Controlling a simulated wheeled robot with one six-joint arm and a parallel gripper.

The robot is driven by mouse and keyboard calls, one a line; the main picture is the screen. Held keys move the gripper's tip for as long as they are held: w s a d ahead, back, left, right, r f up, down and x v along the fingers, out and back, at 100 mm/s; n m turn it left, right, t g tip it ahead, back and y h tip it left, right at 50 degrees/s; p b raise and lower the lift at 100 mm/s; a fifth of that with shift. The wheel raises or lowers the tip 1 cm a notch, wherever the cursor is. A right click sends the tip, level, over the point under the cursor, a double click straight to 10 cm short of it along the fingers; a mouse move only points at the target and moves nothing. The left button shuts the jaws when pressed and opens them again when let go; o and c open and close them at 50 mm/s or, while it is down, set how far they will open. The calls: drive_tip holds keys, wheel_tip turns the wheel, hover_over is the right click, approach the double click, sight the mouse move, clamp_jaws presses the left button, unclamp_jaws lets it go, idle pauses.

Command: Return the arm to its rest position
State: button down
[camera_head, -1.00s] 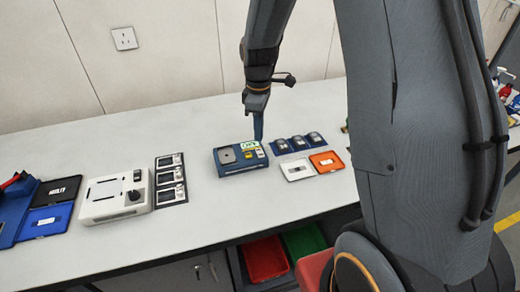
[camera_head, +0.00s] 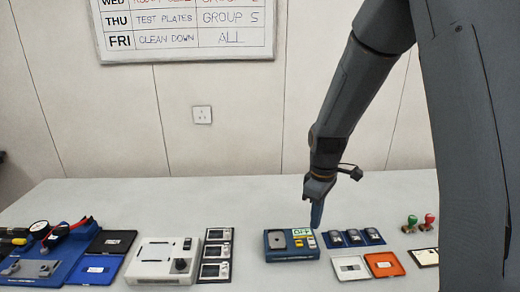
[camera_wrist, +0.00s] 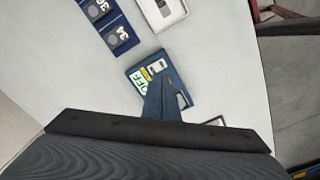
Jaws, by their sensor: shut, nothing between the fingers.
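My gripper (camera_head: 316,218) hangs from my dark grey arm, pointing down, at the right end of a blue device with a grey plate (camera_head: 283,245) on the bench. It is shut and holds nothing. In the wrist view the closed fingers (camera_wrist: 163,98) cover part of the blue device (camera_wrist: 134,75), whose green-lit display shows beside them. Whether the fingertips touch the device cannot be told.
A white machine with a black knob (camera_head: 160,262) and a panel of three meters (camera_head: 216,255) stand left on the bench (camera_head: 130,195). A schedule board (camera_head: 185,28) hangs above.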

drive_tip(key=s+f+m+t+b, duration=0.1)
drive_tip(key=s+m+b, duration=0.4)
drive_tip(key=s+m, duration=0.5)
drive_tip(key=s+f, duration=0.1)
drive_tip(key=s, duration=0.4)
drive_tip(key=shift+a+f, duration=0.1)
wheel_tip(320, 180, up, 9)
drive_tip(key=n+g+b, duration=0.1)
drive_tip(key=n, duration=1.7)
hover_over(314, 245)
wheel_tip(314, 245, down, 14)
drive_tip(key=p, duration=0.3)
drive_tip(key=shift+p, duration=0.35)
